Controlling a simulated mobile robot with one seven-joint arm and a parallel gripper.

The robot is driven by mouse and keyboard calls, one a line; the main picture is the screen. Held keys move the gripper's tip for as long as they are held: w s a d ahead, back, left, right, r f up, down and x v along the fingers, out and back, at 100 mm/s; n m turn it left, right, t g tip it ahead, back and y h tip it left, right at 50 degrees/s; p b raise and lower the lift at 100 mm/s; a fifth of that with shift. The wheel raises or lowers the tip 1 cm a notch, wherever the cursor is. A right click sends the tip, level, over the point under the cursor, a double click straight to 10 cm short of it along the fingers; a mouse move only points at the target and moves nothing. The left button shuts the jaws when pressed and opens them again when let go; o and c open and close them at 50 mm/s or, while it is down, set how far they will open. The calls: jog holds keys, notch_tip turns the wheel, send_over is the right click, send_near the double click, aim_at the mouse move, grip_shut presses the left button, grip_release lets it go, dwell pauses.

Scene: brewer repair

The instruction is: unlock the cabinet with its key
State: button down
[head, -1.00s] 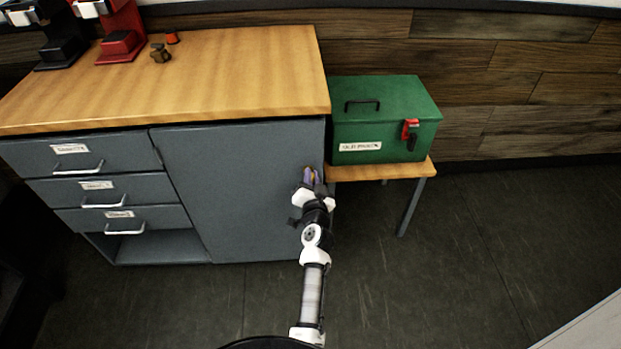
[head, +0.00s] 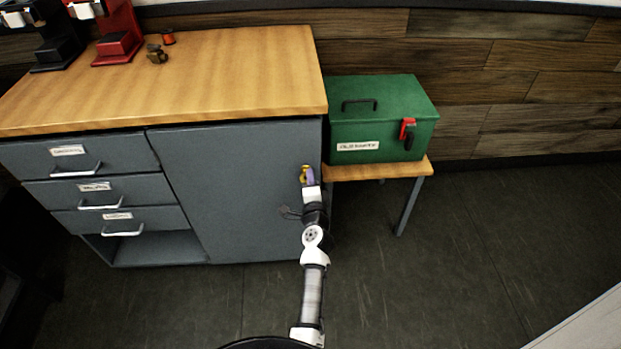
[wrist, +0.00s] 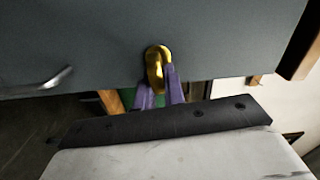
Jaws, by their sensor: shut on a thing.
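The grey cabinet door (head: 240,185) is closed, flush with the front of the cabinet. My gripper (head: 309,177) is at the door's right edge, its purple fingers shut on a gold key. In the wrist view, the gold key (wrist: 155,66) stands between the purple fingertips (wrist: 160,88), up against the grey door (wrist: 90,40). The key's shaft and the keyhole are hidden, so I cannot tell how deep the key sits.
A green box (head: 380,118) with a red latch (head: 407,128) stands on a small side table (head: 350,172) right of the cabinet. Labelled drawers (head: 90,150) are on the left. A red machine (head: 118,40) stands on the wooden top (head: 215,80). The floor ahead is clear.

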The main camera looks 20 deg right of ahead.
jog(key=shift+m, duration=0.6)
jog(key=c, duration=1.5)
grip_release()
jog(key=shift+s+f, duration=0.1)
jog(key=shift+s, duration=0.05)
